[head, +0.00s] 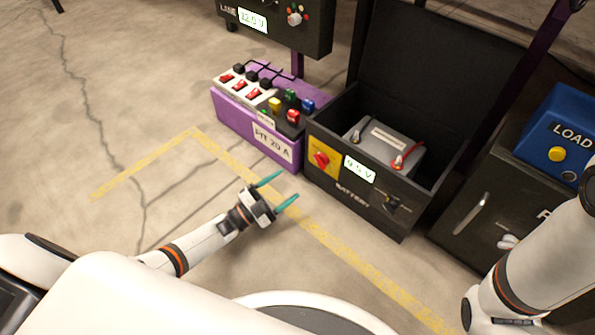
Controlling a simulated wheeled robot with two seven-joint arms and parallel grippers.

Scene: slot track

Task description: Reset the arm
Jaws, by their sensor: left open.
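My left gripper (277,191) has two teal fingers spread apart. It is open and empty, held over the concrete floor in front of the purple box and the battery box. My left arm reaches in from the lower left. My right arm (545,262) shows at the lower right as white links with an orange band. Its gripper is not visible.
The purple box (238,128) carries a power strip and coloured plugs. The open black battery box (338,188) holds a grey battery (385,146). A dark cabinet (478,196) and a blue LOAD box (562,131) stand right. Floor at left is clear.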

